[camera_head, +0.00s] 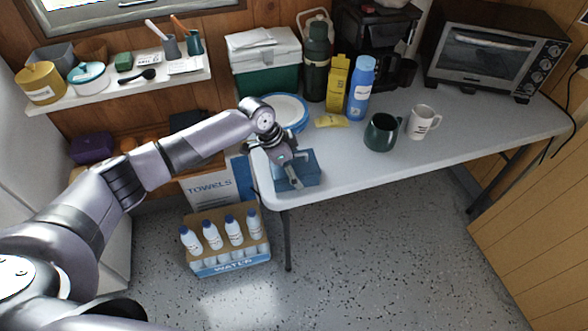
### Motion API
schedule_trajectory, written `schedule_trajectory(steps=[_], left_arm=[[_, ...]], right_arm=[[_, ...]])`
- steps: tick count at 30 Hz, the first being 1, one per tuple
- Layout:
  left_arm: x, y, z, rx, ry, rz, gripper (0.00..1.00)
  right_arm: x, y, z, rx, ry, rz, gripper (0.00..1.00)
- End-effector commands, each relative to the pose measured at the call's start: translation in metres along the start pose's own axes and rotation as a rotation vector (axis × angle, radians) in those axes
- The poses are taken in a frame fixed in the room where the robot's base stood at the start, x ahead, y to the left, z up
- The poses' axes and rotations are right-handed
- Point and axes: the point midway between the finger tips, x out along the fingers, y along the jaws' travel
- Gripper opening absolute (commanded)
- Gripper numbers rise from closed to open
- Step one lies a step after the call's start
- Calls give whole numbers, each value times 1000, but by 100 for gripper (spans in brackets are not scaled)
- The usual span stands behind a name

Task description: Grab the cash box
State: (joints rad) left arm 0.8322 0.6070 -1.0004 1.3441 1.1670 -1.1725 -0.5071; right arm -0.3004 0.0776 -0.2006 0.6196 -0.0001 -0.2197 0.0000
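The cash box is most likely the small blue box (311,172) at the near left corner of the white table (463,126). My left gripper (294,182) points down over the left part of this box, with its fingertips at or against it. The gripper and wrist cover part of the box's top. I cannot tell whether the fingers are open or closed on it. My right gripper is out of view.
A water crate (228,262) is on the floor.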

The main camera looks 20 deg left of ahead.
Motion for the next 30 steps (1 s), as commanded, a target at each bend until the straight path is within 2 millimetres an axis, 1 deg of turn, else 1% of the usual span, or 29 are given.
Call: schedule_trajectory(steps=[1,2,30], left_arm=[[0,0,0,0,0,0,92],[0,0,0,0,0,0,90],[0,0,0,-1,0,1,27]], right_arm=[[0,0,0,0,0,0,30],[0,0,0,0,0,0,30],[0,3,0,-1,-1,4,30]])
